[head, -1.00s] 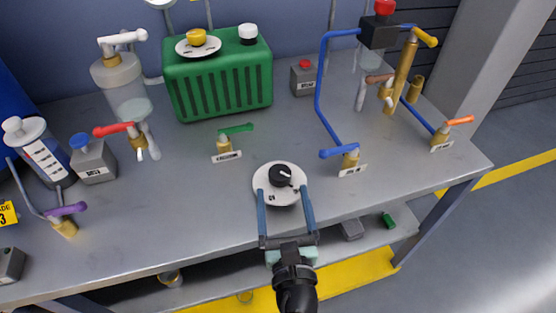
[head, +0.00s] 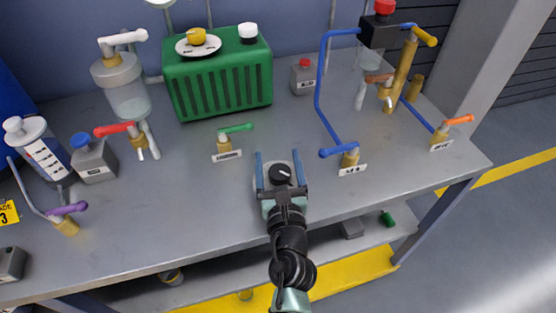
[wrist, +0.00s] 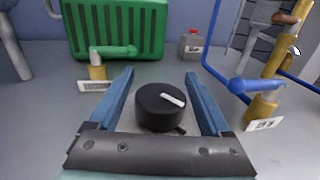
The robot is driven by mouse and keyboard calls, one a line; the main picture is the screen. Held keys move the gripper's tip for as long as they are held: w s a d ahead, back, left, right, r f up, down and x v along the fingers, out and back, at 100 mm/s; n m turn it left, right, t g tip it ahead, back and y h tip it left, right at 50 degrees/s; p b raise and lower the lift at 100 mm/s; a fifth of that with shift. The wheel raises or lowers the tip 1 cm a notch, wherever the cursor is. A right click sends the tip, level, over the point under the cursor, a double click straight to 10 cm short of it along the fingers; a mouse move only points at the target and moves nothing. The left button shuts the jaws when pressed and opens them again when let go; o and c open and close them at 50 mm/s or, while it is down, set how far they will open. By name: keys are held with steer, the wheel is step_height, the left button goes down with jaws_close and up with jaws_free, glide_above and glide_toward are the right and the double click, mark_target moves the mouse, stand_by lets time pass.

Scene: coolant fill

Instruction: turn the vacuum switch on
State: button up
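In the wrist view the knob (wrist: 160,106) stands between the two blue fingers, with a gap on each side. Its white mark points toward the lower right there. My gripper (head: 278,155) is open around the knob, and its fingertips reach past the knob's far side. The wide palm is close in front of the knob. Most of the plate and its lettering are hidden by my gripper.
A green-handled valve (head: 232,137) with a label stands just beyond my fingers. A blue-handled valve (head: 345,152) is close on the right, below a blue pipe (head: 320,85). A green ribbed tank (head: 220,83) is behind.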

steer(key=c, duration=1.2)
steer(key=shift+r+p, duration=0.15)
steer(key=shift+p, duration=0.25)
